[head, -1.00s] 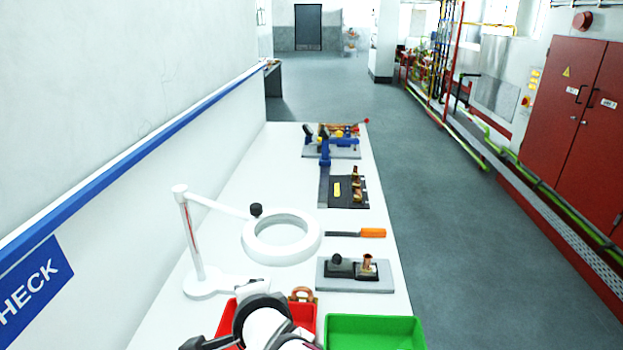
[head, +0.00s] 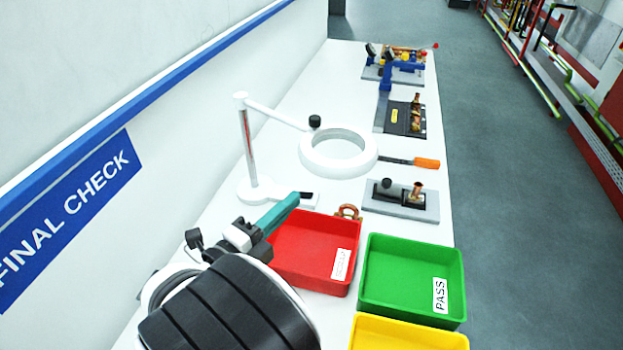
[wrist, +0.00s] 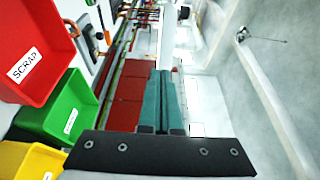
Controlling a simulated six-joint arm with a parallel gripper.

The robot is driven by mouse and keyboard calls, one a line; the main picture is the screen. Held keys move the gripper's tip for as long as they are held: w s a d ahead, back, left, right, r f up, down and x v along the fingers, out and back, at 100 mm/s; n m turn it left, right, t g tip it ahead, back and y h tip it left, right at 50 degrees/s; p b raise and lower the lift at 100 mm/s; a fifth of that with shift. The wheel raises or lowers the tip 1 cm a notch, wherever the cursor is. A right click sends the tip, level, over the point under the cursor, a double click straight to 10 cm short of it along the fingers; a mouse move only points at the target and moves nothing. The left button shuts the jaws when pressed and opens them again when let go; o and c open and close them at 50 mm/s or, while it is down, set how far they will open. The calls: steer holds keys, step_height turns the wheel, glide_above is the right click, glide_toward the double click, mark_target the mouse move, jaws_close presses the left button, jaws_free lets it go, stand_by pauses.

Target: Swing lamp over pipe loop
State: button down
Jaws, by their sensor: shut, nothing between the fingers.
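The lamp is a white ring (head: 308,159) on a jointed arm with a black knob. Its upright post (head: 249,145) stands on a white base (head: 259,190) by the wall side of the bench. The copper pipe loop (head: 347,211) lies at the far right corner of the red tray, in front of the ring in the head view and not under it. My gripper (head: 293,199) has teal fingers, shut and empty. They point towards the lamp base, by the red tray's left edge. The fingers also show in the wrist view (wrist: 161,74).
The red tray (head: 297,217), green tray (head: 412,247) and yellow tray (head: 405,330) fill the near bench. Beyond the loop lie a grey fixture plate (head: 400,206) and an orange-handled tool (head: 426,163). Other fixtures (head: 405,117) stand farther back. The wall borders the left.

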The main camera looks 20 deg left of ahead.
mark_target(329, 177)
steer(key=x, duration=0.6)
steer(key=shift+w, duration=0.15)
steer(key=w+d, duration=0.3)
steer(key=shift+w, duration=0.2)
